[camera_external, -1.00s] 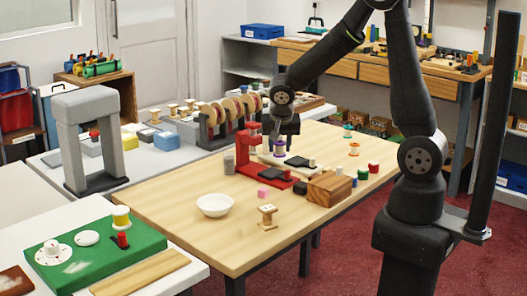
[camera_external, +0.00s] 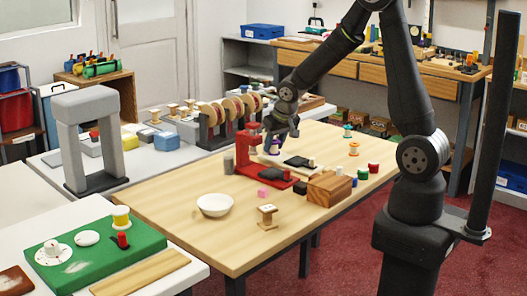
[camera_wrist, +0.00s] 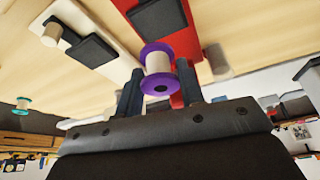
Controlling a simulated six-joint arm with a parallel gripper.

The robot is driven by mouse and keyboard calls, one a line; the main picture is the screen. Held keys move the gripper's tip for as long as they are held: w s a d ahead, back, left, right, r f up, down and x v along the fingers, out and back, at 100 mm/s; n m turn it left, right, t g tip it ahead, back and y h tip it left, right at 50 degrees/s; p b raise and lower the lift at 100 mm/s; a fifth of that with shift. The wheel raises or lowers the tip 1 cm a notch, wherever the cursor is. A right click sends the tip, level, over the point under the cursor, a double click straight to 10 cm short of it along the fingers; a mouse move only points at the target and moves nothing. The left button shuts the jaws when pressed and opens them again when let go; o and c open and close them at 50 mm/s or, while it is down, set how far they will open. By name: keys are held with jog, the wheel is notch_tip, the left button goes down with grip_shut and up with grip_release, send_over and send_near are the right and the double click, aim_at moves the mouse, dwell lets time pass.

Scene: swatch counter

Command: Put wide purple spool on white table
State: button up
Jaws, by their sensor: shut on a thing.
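The wide purple spool (camera_wrist: 159,76) has purple flanges and a pale core. In the wrist view it sits between the two fingers of my gripper (camera_wrist: 158,88), which is shut on it. In the external view my gripper (camera_external: 276,143) holds the spool (camera_external: 274,150) above the wooden table, beside the red stand. One white table (camera_external: 135,188) stands left of the wooden table, with a grey arch on it. Another white surface (camera_external: 186,281) at the front left bears a green board.
The red stand (camera_external: 247,152) is close to my gripper. A white bowl (camera_external: 214,205), a brown box (camera_external: 329,189), a wooden spool (camera_external: 267,217) and small coloured spools lie on the wooden table (camera_external: 165,215). A rack of large discs (camera_external: 222,122) stands behind it.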

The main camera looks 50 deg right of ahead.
jog(key=shift+w+d+f+n+y, duration=0.2)
jog(key=shift+w+d+n, duration=0.1)
jog(key=shift+w+n, duration=0.25)
jog(key=shift+w+d+f+n+y, duration=0.1)
jog(key=shift+w+d+n+y, duration=0.15)
jog(key=shift+w+n, duration=0.3)
jog(key=shift+d, duration=0.25)
jog(key=s+d+r+m+h, duration=0.1)
jog(key=s+d+r+m, duration=0.1)
jog(key=s+d, duration=0.8)
jog(key=s+d+r+m+h, duration=0.1)
jog(key=s+d+m, duration=0.15)
jog(key=d, duration=1.35)
send_over(317, 161)
jog(key=f, duration=0.6)
jog(key=shift+d+f, duration=0.2)
jog(key=shift+f, duration=2.05)
